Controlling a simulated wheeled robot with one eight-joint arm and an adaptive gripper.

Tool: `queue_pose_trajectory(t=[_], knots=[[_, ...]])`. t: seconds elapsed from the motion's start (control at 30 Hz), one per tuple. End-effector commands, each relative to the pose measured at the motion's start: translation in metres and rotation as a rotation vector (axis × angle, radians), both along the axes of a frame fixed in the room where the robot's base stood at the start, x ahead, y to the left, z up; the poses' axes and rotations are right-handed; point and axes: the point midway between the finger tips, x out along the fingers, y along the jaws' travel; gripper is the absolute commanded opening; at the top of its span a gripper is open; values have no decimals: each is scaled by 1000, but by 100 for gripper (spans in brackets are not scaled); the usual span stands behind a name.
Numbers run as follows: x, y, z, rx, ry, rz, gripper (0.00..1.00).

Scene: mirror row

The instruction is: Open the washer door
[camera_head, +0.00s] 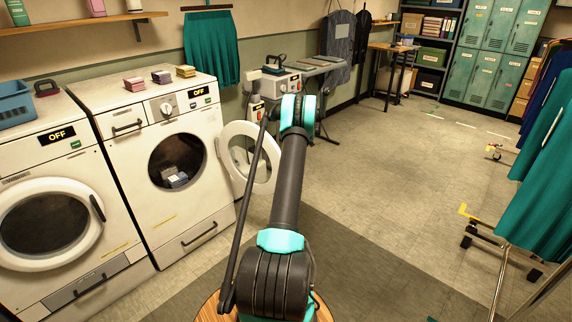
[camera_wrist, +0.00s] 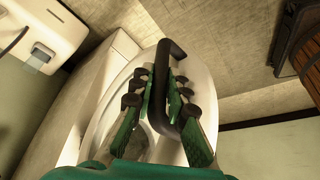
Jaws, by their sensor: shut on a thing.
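The right washer (camera_head: 170,215) is white and reads OFF. Its round door (camera_head: 232,142) stands swung out to the right, away from the dark opening, and some grey folded things show inside the drum. In the wrist view, the door (camera_wrist: 203,85) shows as a pale ring with a black bar handle (camera_wrist: 172,50). My gripper (camera_wrist: 158,92) has its green fingers with dark pads on both sides of the handle, shut on it. In the head view my arm hides the gripper and the handle.
The left washer (camera_head: 20,272) has its door (camera_head: 45,182) shut. Small stacks of folded cloth (camera_head: 134,83) lie on top of the right washer. An ironing board (camera_head: 322,66) stands behind. Open floor (camera_head: 390,160) spreads right, up to a garment rack with teal clothes (camera_head: 550,180).

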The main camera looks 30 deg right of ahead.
Motion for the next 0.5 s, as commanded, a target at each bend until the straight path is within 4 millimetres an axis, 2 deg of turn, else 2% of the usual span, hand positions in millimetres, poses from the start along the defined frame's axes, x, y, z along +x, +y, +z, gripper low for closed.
queue_pose_trajectory(t=[0.23, 0.27, 0.3, 0.43, 0.5], knots=[[1, 1, 0, 1, -1, 1, 0], [1, 1, 0, 1, -1, 1, 16], [1, 2, 0, 1, -1, 1, 21], [1, 1, 0, 1, -1, 1, 36], [0, 1, 0, 1, -1, 1, 36]])
